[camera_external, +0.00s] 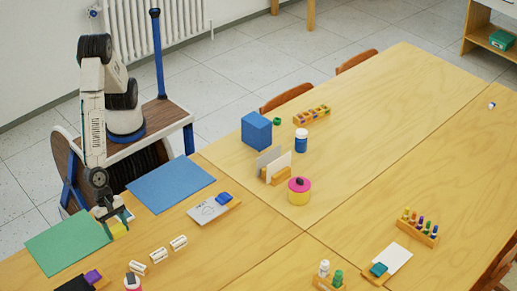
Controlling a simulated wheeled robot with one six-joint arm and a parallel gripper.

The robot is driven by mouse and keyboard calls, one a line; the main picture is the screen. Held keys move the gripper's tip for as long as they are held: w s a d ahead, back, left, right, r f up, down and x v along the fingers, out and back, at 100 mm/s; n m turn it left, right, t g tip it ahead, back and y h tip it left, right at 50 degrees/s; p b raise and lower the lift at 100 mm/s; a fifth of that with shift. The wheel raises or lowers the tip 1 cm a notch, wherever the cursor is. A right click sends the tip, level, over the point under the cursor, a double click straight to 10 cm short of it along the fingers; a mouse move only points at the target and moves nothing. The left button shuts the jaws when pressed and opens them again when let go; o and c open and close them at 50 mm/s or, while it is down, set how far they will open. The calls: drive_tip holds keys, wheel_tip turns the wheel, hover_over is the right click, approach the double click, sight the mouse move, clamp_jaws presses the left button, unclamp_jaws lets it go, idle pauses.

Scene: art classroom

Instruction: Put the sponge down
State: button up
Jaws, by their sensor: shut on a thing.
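My gripper (118,217) points down at the left front of the wooden table and is shut on a small yellow sponge (118,230). The fingers hide the upper part of the sponge. The sponge appears at the right edge of the green sheet (66,245); I cannot tell whether it touches the surface below or hangs just above it.
A blue sheet (170,184) lies behind my gripper. Several white labelled blocks (158,255) stand to its right, and a clipboard-like board (209,211) lies beyond. A dark item with a purple block (93,276) is in front. The table's middle has bare room.

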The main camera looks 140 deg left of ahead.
drive_tip(key=s+a, duration=0.1)
drive_tip(key=s, duration=0.1)
drive_tip(key=s+a, duration=0.2)
drive_tip(key=s, duration=0.1)
drive_tip(key=s+a+r, duration=0.1)
drive_tip(key=s, duration=0.2)
drive_tip(key=shift+s+a, duration=0.2)
drive_tip(key=shift+a, duration=0.05)
